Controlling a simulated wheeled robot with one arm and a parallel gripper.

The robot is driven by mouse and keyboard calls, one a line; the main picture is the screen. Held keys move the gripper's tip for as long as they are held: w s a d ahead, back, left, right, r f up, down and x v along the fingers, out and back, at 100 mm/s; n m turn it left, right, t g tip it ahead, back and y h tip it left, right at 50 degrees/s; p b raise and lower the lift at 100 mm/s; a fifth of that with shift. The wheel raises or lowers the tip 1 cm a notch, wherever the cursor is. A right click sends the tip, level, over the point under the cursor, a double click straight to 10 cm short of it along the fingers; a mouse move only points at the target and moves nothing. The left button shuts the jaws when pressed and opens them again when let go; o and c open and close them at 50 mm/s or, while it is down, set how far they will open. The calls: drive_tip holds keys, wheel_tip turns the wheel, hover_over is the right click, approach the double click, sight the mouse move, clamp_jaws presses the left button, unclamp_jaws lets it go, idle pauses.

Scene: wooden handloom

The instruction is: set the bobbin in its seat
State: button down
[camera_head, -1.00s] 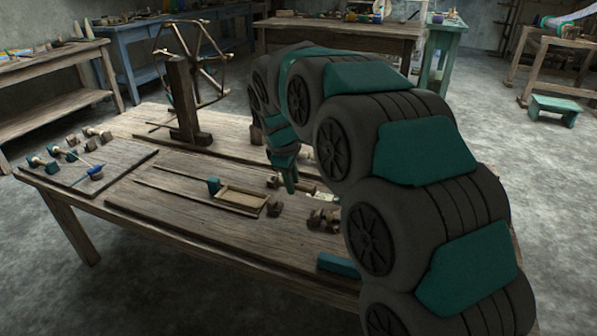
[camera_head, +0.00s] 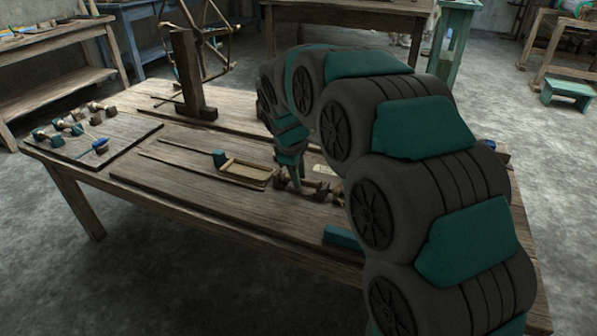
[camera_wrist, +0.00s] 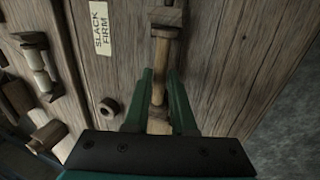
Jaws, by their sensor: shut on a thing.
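My gripper (camera_wrist: 160,73) has its two green fingers closed on a slim wooden bobbin (camera_wrist: 159,88) in the wrist view. The bobbin has a pale shaft with darker wooden ends, and it runs up the picture between the fingers. In the head view my gripper (camera_head: 297,183) points down close to the worktable, just right of a shallow wooden frame (camera_head: 247,171) with a blue-green block at its left end. The held bobbin is hard to make out there among small wooden pieces. I cannot tell which part is its seat.
A label reading SLACK FIRM (camera_wrist: 102,28) lies on the planks, with a small wooden ring (camera_wrist: 107,108) below it. Several spools (camera_wrist: 40,65) are at the left. A teal block (camera_head: 341,237) lies at the table's front, and a wheel stand (camera_head: 190,75) behind.

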drive_tip(key=c, duration=0.7)
unclamp_jaws()
drive_tip(key=shift+v, duration=3.9)
